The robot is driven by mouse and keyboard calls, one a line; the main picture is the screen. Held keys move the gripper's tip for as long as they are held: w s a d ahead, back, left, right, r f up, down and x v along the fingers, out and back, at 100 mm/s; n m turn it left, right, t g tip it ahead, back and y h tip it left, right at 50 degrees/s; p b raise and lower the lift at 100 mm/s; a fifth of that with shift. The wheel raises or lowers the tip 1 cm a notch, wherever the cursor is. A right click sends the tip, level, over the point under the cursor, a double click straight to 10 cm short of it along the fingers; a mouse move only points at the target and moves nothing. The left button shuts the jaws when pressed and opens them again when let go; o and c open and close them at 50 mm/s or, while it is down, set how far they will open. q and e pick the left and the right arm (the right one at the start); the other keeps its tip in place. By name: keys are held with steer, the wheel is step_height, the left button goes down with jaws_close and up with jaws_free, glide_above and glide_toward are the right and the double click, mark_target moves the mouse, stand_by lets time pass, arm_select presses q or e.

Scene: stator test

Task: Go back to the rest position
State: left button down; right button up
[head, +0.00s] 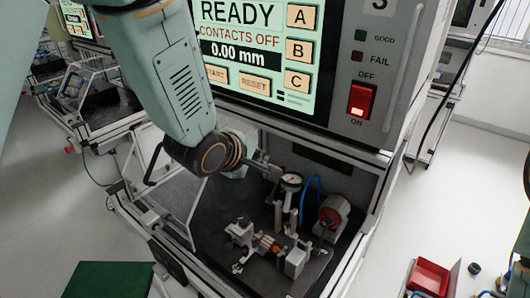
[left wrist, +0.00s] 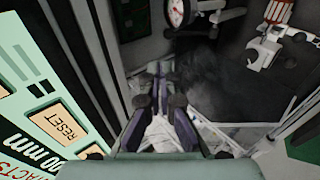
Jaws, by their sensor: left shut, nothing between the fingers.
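My left arm comes in from the upper left in the head view, in front of the test machine's left side. My right gripper is not in view.
The stator fixture (head: 268,246) with a copper-coloured part stands on the dark bay floor. A red-faced motor (head: 332,217) is at the right. The screen (head: 255,45) reads READY, CONTACTS OFF. A transparent panel (head: 165,190) is at the left. A red bin (head: 430,277) lies lower right.

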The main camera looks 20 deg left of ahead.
arm_select(q)
steer(key=shift+a, duration=0.1)
steer(key=s+a+f+m+g+y, duration=0.1)
steer(key=s+f+m+g, duration=0.25)
steer(key=s+f, duration=0.6)
steer(key=s+a+f+m+g, duration=0.2)
steer(key=s+f+m, duration=0.2)
steer(key=s+f, duration=0.55)
steer(key=s+a+f+m+g+y, duration=0.1)
steer(key=s+f+m+g, duration=0.15)
steer(key=s+f, duration=0.45)
steer(key=s+a+f+m+g, duration=0.15)
steer(key=s+m, duration=0.25)
steer(key=s, duration=0.7)
step_height(320, 180, down, 23)
steer(key=w+b, duration=0.1)
steer(key=b, duration=2.1)
steer(key=shift+d+g+b, duration=0.3)
steer(key=shift+g, duration=0.05)
steer(key=shift+r, duration=0.1)
